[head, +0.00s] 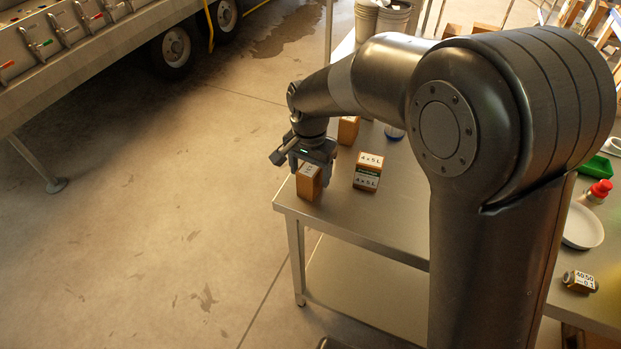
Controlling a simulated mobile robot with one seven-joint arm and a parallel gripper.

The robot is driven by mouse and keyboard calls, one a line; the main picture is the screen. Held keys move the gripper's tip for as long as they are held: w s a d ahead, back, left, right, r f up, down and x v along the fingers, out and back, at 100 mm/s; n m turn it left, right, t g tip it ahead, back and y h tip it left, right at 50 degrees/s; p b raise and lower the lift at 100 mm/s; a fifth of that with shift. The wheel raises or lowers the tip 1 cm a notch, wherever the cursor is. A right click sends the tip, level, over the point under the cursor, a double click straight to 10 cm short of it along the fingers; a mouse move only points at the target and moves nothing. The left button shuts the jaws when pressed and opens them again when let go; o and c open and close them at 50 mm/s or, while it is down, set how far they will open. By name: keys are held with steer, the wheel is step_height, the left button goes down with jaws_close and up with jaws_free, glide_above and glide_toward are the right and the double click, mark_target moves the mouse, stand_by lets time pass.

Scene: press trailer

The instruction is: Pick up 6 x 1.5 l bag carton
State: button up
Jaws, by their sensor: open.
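A small brown carton (308,184) stands near the left front corner of the metal table; the print on its pale top label is too small to read, so I cannot tell if it is the 6 x 1.5 l carton. My gripper (309,164) is open, pointing down right at this carton's top. I cannot tell whether the fingers touch it. A second brown carton (348,130) stands farther back, partly hidden by my arm, with no readable label. A third carton (367,172), to the right of my gripper, is marked "4 x 5 L".
The steel table (398,222) has bare room in front of the "4 x 5 L" carton. My arm hides the table's middle.

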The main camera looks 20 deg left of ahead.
step_height(320, 180, down, 4)
steer(key=shift+d+r, duration=0.1)
steer(key=shift+r, duration=0.15)
steer(key=c, duration=1.2)
steer(key=shift+o, duration=0.2)
steer(key=shift+r, duration=0.1)
